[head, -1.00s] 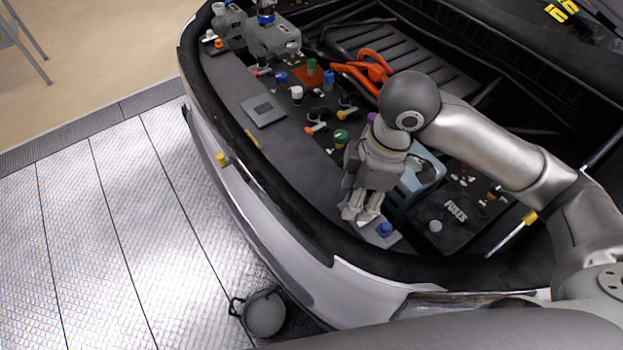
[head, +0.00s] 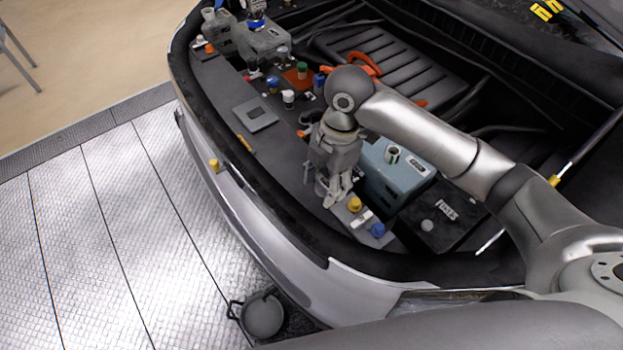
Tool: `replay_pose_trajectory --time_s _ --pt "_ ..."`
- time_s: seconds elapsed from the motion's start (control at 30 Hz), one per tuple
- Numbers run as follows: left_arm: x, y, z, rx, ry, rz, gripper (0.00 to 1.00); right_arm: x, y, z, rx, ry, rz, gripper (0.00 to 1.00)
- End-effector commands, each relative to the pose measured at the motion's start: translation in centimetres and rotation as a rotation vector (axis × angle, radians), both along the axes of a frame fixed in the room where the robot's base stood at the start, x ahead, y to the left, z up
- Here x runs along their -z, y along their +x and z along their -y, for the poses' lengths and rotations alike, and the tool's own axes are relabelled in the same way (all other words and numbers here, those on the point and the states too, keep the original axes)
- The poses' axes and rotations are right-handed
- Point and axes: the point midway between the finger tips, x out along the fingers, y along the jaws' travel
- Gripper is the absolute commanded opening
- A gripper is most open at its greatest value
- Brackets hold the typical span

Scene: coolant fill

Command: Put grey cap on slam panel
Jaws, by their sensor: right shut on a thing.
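The slam panel (head: 292,195) is the dark strip along the front of the open engine bay. My right gripper (head: 326,192) points down over its right part, near a light plate with a yellow cap and a blue cap. It is shut on a small grey thing, apparently the grey cap (head: 321,187), largely hidden by the fingers. I cannot tell whether the cap touches the panel. My left gripper is not in view.
A grey square pad (head: 256,114) lies on the panel to the left. The yellow cap (head: 354,204) and blue cap (head: 377,230) stand just right of my gripper. A blue-grey tank (head: 395,175) and a black fuse box (head: 440,215) are behind. A bucket (head: 263,315) is on the floor.

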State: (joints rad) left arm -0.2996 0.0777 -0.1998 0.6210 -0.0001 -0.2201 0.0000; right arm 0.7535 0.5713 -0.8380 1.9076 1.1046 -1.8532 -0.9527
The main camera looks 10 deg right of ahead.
Motion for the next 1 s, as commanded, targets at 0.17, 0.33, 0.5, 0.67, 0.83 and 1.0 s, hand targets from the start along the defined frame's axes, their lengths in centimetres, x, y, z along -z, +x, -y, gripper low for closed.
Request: replay_pose_trajectory --time_s 0.17,0.33,0.5,0.67,0.83,1.0 --pt "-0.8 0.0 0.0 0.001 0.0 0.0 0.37 1.7 2.9 -0.5 0.004 0.0 -0.004 0.33" --pt "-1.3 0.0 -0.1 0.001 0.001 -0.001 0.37 4.3 5.0 -0.8 0.003 0.0 -0.003 0.33" --pt "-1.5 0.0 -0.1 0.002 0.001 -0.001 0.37 5.9 6.2 -1.0 0.002 0.002 -0.001 0.33" --pt "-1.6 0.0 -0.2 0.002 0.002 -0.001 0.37 6.5 6.7 -1.0 0.001 0.0 0.0 0.33" --pt "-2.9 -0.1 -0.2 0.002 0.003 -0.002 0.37 8.5 6.9 -1.0 0.002 -0.002 -0.004 0.33" --pt "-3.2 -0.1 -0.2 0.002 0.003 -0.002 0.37 9.9 7.0 -1.1 0.001 0.0 0.001 0.33"
